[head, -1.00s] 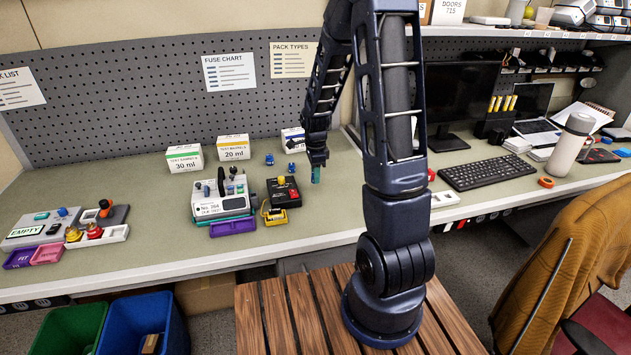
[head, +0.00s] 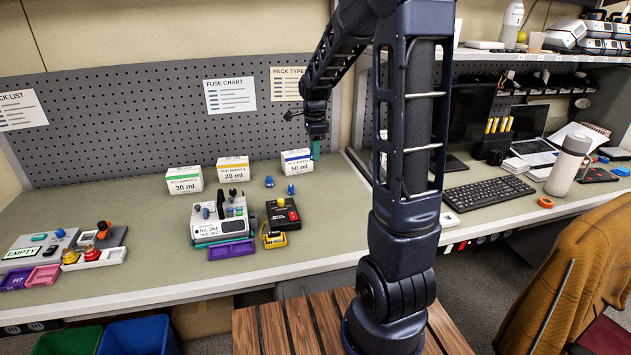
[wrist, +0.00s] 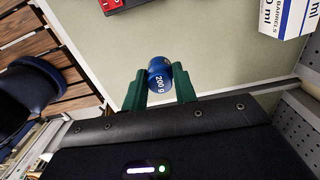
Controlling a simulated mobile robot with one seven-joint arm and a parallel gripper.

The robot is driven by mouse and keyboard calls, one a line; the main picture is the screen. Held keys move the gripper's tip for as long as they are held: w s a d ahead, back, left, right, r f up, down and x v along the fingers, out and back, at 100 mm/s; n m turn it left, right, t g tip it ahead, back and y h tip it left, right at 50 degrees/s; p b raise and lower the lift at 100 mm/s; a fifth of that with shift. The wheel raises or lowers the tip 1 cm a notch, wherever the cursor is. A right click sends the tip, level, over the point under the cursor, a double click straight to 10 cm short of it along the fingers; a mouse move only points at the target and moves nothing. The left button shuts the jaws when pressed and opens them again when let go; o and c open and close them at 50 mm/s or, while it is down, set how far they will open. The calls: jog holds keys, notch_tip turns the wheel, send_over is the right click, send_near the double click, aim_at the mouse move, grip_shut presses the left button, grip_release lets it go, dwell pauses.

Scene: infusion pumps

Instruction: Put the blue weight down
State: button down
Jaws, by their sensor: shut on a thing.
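The blue weight (wrist: 159,76), marked 200 g, sits between the green fingertips of my gripper (wrist: 160,88) in the wrist view. The fingers touch it on both sides, and the bench top shows beyond it. In the head view my gripper (head: 316,150) points down at the back of the bench, just right of the 50 ml box (head: 297,162). The held weight cannot be made out there. Two small blue pieces, one farther back (head: 269,181) and one nearer (head: 291,189), stand on the bench in front of the boxes.
A black box with a red top part (head: 283,213) and a white pump (head: 221,219) stand on the bench (head: 335,215). The 20 ml box (head: 233,170) and 30 ml box (head: 184,180) stand behind. Bench right of the black box is clear. A keyboard (head: 490,193) lies farther right.

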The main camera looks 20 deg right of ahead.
send_over(316, 190)
notch_tip(316, 190, down, 20)
dwell(0.7)
jog(key=c, duration=1.1)
grip_release()
jog(key=shift+f, duration=0.15)
